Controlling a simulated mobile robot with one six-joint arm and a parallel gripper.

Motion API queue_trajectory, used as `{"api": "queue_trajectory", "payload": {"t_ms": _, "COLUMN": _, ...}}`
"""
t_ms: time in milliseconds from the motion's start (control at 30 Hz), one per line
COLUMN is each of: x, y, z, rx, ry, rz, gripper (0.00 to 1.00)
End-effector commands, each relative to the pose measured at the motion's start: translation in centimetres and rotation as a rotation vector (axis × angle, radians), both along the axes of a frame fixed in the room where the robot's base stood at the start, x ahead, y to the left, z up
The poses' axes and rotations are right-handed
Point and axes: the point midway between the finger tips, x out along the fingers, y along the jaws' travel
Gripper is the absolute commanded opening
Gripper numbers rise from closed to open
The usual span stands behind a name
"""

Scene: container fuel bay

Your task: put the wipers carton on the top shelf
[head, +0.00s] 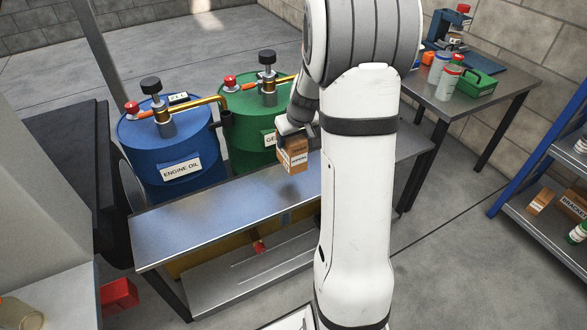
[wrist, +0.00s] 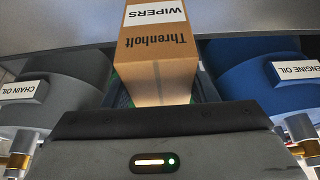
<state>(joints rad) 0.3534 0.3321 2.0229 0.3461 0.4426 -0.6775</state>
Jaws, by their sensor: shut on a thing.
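The wipers carton (head: 293,158) is a small brown cardboard box with a white label. In the wrist view the carton (wrist: 155,50) shows the words WIPERS and Threnholt. My gripper (head: 297,132) is shut on it, and the carton hangs below the gripper near the far edge of the metal bench (head: 200,225). I cannot tell how high it is over the bench. A blue-framed shelf rack (head: 528,162) stands at the right edge of the head view; it is cut off, so I cannot tell which level is its top shelf.
Blue engine oil drum (head: 165,155) and green drum (head: 243,110), with pumps on top, stand behind the bench. A work table (head: 480,105) with bottles and a green box (head: 476,85) is at the back right. Cartons (head: 539,202) occupy the rack's lower shelf. Floor before the rack is clear.

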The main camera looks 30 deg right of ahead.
Motion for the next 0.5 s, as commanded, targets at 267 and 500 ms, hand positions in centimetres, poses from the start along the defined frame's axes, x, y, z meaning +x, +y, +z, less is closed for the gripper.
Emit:
{"api": "queue_trajectory", "payload": {"t_ms": 267, "x": 0.0, "y": 0.0, "z": -3.7, "rx": 0.001, "ry": 0.001, "rz": -0.001, "gripper": 0.09}}
{"api": "queue_trajectory", "payload": {"t_ms": 500, "x": 0.0, "y": 0.0, "z": -7.4, "rx": 0.000, "ry": 0.001, "rz": -0.001, "gripper": 0.09}}
